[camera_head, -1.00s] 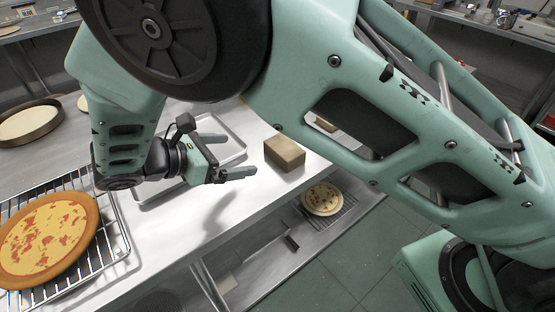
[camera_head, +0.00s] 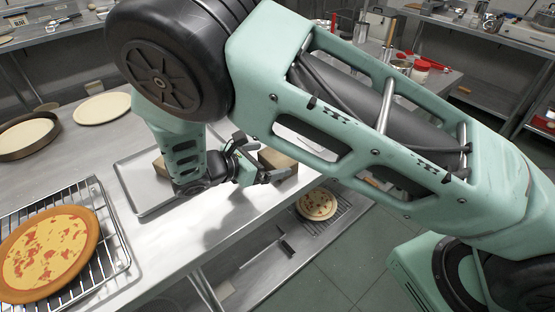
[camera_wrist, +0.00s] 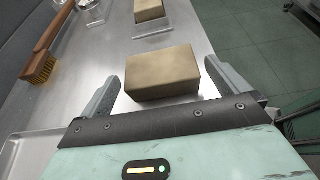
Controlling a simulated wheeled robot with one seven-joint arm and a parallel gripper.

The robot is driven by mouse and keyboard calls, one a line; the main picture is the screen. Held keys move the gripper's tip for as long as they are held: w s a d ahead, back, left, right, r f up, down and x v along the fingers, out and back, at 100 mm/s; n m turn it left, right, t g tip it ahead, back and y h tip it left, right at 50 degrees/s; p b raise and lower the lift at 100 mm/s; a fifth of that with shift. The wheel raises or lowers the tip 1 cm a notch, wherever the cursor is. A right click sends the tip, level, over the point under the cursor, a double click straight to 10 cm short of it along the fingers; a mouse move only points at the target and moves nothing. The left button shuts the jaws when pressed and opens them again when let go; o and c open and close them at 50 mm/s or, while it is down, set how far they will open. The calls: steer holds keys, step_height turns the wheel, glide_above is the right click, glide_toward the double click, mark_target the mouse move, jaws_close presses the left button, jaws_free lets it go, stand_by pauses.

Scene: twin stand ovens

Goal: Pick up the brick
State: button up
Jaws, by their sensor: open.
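A tan, box-shaped brick (camera_head: 277,160) lies on the steel table near its edge, partly hidden behind my gripper in the head view. My gripper (camera_head: 276,174) is open and close to it. In the wrist view the brick (camera_wrist: 163,74) shows between the two spread fingers of my gripper (camera_wrist: 161,73), with a visible gap on each side. I cannot tell how far the fingertips are above the table.
A second tan block (camera_wrist: 149,10) stands farther off beside a flat metal piece. A wooden-handled brush (camera_wrist: 45,52) lies on the left. The head view shows a metal tray (camera_head: 136,184), a pizza (camera_head: 45,250) on a rack, and a lower pizza (camera_head: 317,204).

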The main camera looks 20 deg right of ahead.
mark_target(278, 156)
steer(key=p+x, duration=0.1)
steer(key=x, duration=0.3)
steer(key=shift+w+d, duration=0.1)
steer(key=shift+w, duration=0.05)
steer(key=c, duration=0.9)
